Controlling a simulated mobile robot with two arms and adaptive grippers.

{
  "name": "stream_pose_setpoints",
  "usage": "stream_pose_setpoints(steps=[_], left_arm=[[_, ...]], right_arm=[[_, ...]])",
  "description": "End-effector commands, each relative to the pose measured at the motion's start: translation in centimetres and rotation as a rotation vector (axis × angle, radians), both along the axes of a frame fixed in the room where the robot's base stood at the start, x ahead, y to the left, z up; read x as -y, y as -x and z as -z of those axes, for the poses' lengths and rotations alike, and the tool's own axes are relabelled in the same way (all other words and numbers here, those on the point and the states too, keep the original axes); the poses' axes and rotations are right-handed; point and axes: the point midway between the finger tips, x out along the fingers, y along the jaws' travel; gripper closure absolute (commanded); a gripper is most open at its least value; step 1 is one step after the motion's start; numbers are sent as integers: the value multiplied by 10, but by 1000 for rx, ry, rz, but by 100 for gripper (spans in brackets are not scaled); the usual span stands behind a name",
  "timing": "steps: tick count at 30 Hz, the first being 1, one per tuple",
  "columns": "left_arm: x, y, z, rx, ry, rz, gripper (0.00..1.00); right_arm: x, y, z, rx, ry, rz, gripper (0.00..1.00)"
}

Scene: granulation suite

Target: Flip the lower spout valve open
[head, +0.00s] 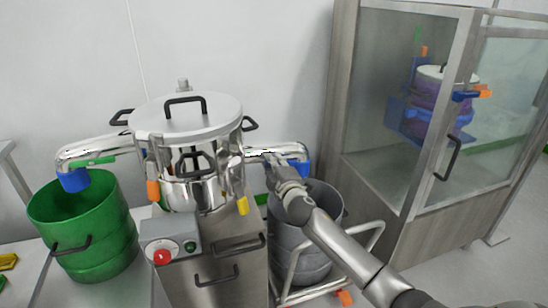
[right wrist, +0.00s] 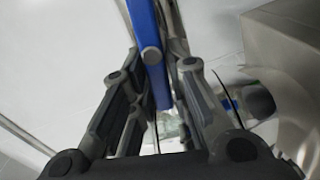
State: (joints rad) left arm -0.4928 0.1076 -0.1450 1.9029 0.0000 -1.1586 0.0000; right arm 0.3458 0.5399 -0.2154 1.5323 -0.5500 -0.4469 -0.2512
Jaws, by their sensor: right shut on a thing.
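The steel machine (head: 190,165) has a round lid and a spout on each side. The right spout (head: 285,150) ends in a blue part (head: 303,160). My right gripper (head: 272,166) is at this spout, reaching in from the lower right, and its fingertips are hard to make out against the metal. In the right wrist view its fingers (right wrist: 158,110) are on both sides of a long blue bar (right wrist: 146,40) with a grey round end, and it is shut on the bar. I cannot tell how far the valve is turned. My left gripper is not in view.
A green drum (head: 75,215) stands under the left spout (head: 100,150). A grey drum (head: 300,255) on a trolley stands below my right arm. A glass-fronted cabinet (head: 400,110) is at the right. A control box with a red button (head: 162,257) is on the machine's front.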

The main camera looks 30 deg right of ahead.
Motion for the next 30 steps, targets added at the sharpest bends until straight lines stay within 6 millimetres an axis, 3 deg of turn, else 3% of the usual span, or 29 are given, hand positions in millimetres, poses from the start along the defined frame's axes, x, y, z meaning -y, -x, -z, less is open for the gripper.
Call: stream_pose_setpoints(steps=[12, 29, 30], left_arm=[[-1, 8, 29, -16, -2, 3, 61], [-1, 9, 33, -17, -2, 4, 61], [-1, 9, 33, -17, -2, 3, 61]], right_arm=[[-1, 0, 6, -48, 199, -2, 100], [-2, 0, 8, -56, 230, -2, 100], [-2, 0, 8, -56, 230, -2, 82]])
